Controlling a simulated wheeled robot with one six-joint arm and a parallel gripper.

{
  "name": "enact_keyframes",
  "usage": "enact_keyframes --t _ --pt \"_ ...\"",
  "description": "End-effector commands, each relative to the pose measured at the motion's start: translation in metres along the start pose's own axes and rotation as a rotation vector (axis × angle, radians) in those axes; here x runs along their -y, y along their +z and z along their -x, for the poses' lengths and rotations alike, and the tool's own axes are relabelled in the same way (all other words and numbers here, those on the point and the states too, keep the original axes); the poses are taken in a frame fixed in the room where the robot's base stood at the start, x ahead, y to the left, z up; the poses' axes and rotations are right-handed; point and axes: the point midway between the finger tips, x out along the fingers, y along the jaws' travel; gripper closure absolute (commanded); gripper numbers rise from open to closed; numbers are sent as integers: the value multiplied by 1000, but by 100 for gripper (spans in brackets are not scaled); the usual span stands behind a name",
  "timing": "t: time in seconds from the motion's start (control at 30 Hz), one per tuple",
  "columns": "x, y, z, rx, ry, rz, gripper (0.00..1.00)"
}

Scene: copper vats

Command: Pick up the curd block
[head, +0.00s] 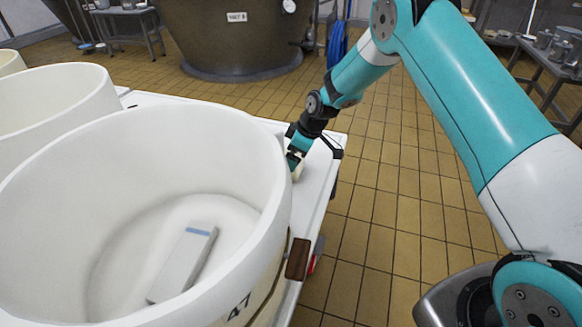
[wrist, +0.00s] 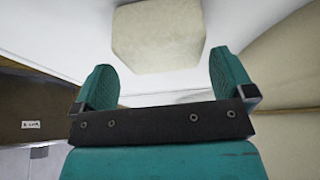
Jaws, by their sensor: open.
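The curd block (wrist: 158,36) is a cream, rough-faced block at the top middle of the wrist view. It sits on a white surface. In the head view only a small pale part of it (head: 298,173) shows, at the gripper's tip beside the large white tub. My gripper (wrist: 162,64) is open, with one teal finger on each side of the block's near end. I see gaps at both sides and no contact. How far the block reaches between the fingers is unclear. In the head view my gripper (head: 296,159) points down over the white table top, and its fingers are partly hidden.
The large white tub (head: 265,150) stands close to the left of my gripper; a pale grey block with a blue stripe (head: 185,262) lies inside it. The white table top (head: 315,190) ends just right of the gripper. A copper vat (head: 225,45) stands behind on tiled floor.

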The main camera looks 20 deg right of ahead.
Motion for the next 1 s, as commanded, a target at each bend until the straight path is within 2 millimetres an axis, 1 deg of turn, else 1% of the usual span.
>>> enact_keyframes --t 0.2,0.3,0.4,0.6,0.63,0.67,0.7,0.77,0.8,0.83,1.0 --pt "2 1 -33 2 -2 1 0" --pt "2 1 -45 1 -1 0 0" --pt "2 0 -51 1 0 -1 0" --pt "2 0 -51 1 0 -1 0" --pt "2 0 -51 1 0 -1 2" --pt "2 0 -51 1 -1 -1 9" --pt "2 0 -51 1 -1 -1 18" --pt "2 0 -51 1 -1 -1 32" --pt "2 0 -51 1 -1 -1 41" --pt "1 0 -50 -1 0 0 44" --pt "1 0 -50 -1 0 0 44"
